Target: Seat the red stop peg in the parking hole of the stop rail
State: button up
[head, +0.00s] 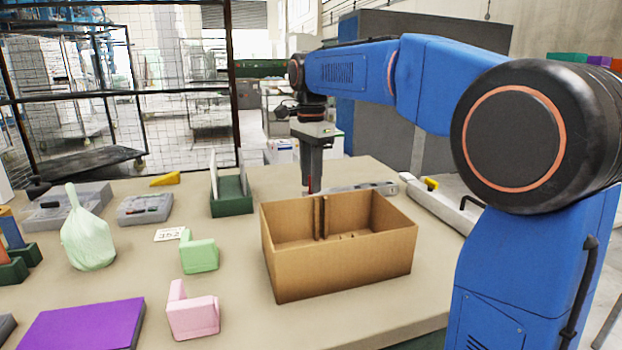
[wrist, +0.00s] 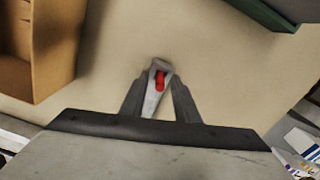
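The red stop peg (wrist: 159,81) shows upright-on in the wrist view, over the near end of a narrow grey piece that looks like the stop rail (wrist: 151,103). In the head view the grey rail (head: 368,187) lies on the table behind the cardboard box, running right from my gripper. My gripper (head: 311,190) points down at the rail's left end, and a bit of red shows at its fingers. In the wrist view its two fingers (wrist: 159,84) stand on either side of the peg, seemingly apart from it. The parking hole cannot be made out.
An open cardboard box (head: 340,282) stands just in front of my gripper. A green holder with upright plates (head: 232,205) stands to its left. Green (head: 199,256) and pink (head: 194,316) foam pieces, a bag (head: 86,240) and a purple slab (head: 85,327) lie further left.

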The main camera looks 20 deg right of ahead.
notch_tip(320, 180, up, 12)
dwell(0.6)
jog(key=shift+s, duration=0.1)
